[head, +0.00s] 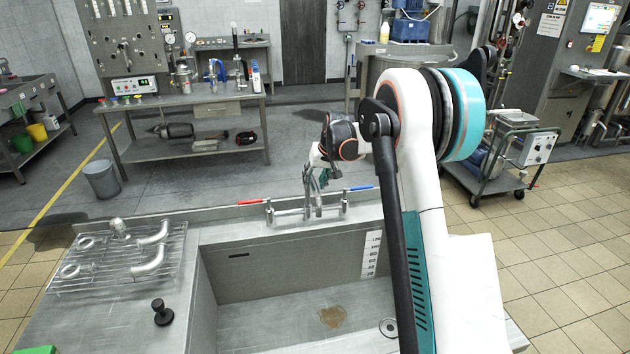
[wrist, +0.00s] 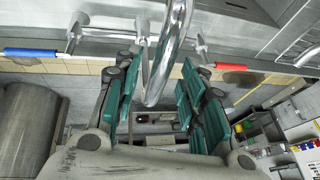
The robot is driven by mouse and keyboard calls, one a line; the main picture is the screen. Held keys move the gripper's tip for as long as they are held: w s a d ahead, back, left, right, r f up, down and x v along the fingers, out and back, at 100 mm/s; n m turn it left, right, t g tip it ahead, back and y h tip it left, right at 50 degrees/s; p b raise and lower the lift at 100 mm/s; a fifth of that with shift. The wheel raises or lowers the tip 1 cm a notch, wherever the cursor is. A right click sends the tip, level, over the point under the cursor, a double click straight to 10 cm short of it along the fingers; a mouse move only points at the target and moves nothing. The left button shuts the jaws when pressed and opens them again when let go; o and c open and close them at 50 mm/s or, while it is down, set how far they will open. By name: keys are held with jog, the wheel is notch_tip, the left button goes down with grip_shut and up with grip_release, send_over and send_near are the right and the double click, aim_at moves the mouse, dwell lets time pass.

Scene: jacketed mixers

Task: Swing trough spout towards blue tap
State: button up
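The trough (head: 225,262) is a wide grey metal basin in the head view. Its mixer has a red-handled tap (head: 250,202) on the left and a blue-handled tap (head: 361,188) on the right. In the wrist view the blue tap (wrist: 32,53) is left and the red tap (wrist: 230,67) right. The curved chrome spout (wrist: 170,50) hangs between the green-padded fingers of my gripper (wrist: 157,85), with gaps visible on both sides.
A wire rack with pipe fittings (head: 125,258) and a black knob (head: 162,312) are on the left drainboard. A grey bucket (head: 102,180) stands behind on the floor. A wheeled cart (head: 500,160) stands at the right. The basin is empty except for a brown stain.

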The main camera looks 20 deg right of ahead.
jog(key=shift+c, duration=0.3)
grip_shut()
jog(key=shift+d, duration=0.1)
jog(key=w+d+n+g+y, duration=0.2)
jog(key=d+n+y, duration=0.1)
jog(key=d+n, duration=0.5)
jog(key=shift+n+p, duration=0.4)
dwell(0.3)
